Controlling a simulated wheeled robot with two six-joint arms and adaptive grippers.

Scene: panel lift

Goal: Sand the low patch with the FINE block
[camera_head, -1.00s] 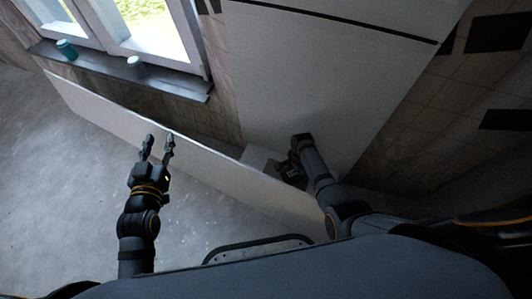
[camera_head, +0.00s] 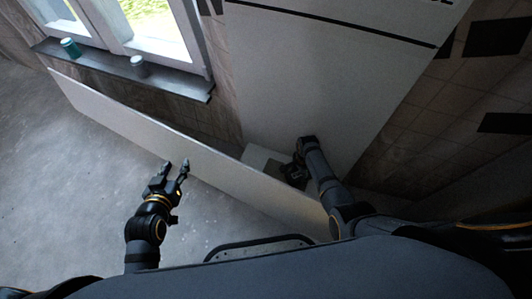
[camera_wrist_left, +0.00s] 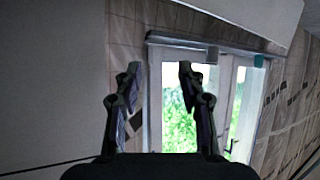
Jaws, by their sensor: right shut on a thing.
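The large pale wall panel (camera_head: 310,85) stands upright against the wall, with a dark seam across its upper part. My right gripper (camera_head: 294,172) is low in front of this panel. It is shut on a small dark block (camera_head: 290,177), mostly hidden by the gripper and arm. I cannot read a label on it, nor tell if it touches the panel. I cannot make out a low patch. My left gripper (camera_head: 177,164) is open and empty, left of the right one and in front of a leaning board. Its spread fingers also show in the left wrist view (camera_wrist_left: 159,70).
A long pale board (camera_head: 130,120) leans below the window. A white surface (camera_head: 256,156) lies behind it by my right gripper. The sill (camera_head: 110,65) holds a teal cup (camera_head: 70,47) and a grey one (camera_head: 138,65). Grey floor (camera_head: 60,190) at left is clear.

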